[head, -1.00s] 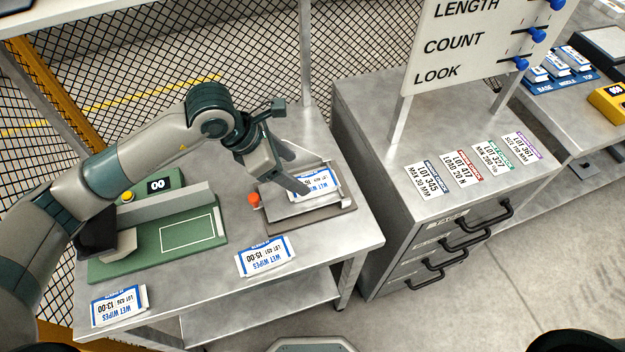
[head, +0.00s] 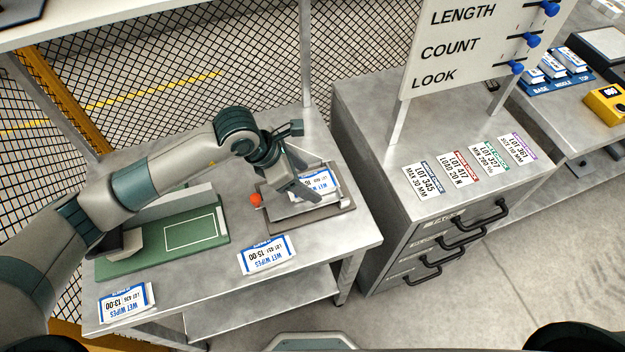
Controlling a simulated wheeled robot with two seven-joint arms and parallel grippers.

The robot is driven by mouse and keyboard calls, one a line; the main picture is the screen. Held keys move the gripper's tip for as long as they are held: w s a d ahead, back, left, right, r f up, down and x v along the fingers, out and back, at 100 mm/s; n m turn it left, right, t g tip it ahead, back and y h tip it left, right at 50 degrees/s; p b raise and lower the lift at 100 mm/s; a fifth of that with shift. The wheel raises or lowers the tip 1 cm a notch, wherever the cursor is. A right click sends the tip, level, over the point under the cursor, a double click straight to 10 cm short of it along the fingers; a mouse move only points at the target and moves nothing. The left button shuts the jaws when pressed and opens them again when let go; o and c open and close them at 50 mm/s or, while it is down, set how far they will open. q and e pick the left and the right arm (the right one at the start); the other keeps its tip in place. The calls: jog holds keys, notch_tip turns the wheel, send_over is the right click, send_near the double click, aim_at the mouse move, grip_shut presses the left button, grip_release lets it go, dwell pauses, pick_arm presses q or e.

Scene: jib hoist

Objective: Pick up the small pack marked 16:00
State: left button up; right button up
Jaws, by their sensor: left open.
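A small white and blue wet wipes pack (head: 327,187) lies on a metal plate of a small device (head: 340,218) with a red knob. Its time marking is partly hidden by my gripper; only part of the number shows. My left gripper (head: 316,182) is open and low over this pack, its fingers at the pack's left part. I cannot tell whether they touch it. Two like packs lie at the table's front edge: one marked 15:00 (head: 267,255) and one marked 13:00 (head: 126,302). My right gripper is not in view.
A green board (head: 200,232) with a white outline lies left on the table (head: 225,280), partly behind my left arm. Right of it stands a drawer cabinet (head: 375,185) with several lot cards and a LENGTH, COUNT, LOOK sign (head: 470,65). Wire mesh stands behind the table.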

pick_arm(q)
jog(key=shift+x, duration=0.8)
jog(key=shift+w+f, duration=0.1)
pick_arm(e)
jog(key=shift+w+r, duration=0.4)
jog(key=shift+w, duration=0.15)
pick_arm(q)
jog(key=shift+f, duration=0.15)
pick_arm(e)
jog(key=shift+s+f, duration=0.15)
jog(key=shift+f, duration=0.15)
pick_arm(q)
jog(key=c, duration=1.2)
jog(key=shift+c, duration=0.2)
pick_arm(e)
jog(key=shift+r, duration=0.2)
